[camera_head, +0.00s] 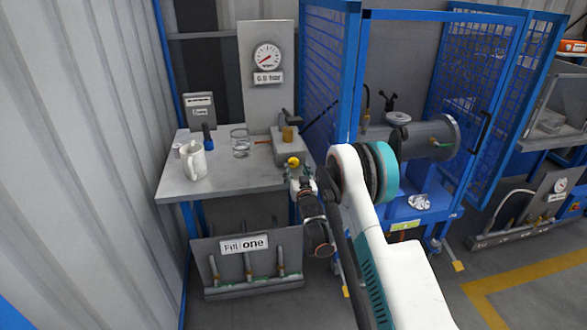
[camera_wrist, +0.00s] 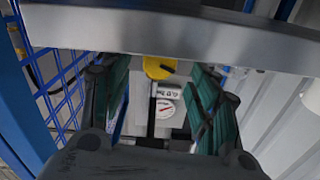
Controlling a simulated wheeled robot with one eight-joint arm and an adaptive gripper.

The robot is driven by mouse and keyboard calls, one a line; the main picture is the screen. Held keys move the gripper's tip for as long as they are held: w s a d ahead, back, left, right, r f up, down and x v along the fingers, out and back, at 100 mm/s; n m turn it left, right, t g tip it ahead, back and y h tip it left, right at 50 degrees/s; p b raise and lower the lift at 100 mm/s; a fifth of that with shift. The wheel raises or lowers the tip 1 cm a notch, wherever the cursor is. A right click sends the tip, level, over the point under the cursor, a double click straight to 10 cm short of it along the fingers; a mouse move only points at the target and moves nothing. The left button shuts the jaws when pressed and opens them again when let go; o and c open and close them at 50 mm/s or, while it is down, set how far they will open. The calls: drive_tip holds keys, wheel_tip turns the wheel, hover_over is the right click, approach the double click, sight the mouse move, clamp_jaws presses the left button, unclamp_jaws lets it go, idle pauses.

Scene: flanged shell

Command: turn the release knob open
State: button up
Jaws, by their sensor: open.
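A yellow knob (camera_head: 292,162) sits at the front right edge of the grey bench, below a grey block (camera_head: 290,148). In the wrist view the yellow knob (camera_wrist: 158,68) shows a dark mark and lies between my finger pads, beyond them. My gripper (camera_head: 302,181) is open and empty, just in front of the knob. In the wrist view its two green-padded fingers stand apart on either side. I cannot tell whether either finger touches the knob. The knob's lower part is partly hidden by my gripper in the head view.
The bench (camera_head: 225,183) holds a white mug (camera_head: 194,161), a glass (camera_head: 240,143) and a blue-based item (camera_head: 208,140). A pressure gauge (camera_head: 267,57) hangs behind. A blue mesh cage (camera_head: 328,65) and a grey flanged cylinder (camera_head: 428,137) stand right.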

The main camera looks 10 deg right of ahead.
sight(294, 165)
drive_tip(key=shift+w+b, duration=0.55)
drive_tip(key=shift+w, duration=1.95)
drive_tip(key=c, duration=1.1)
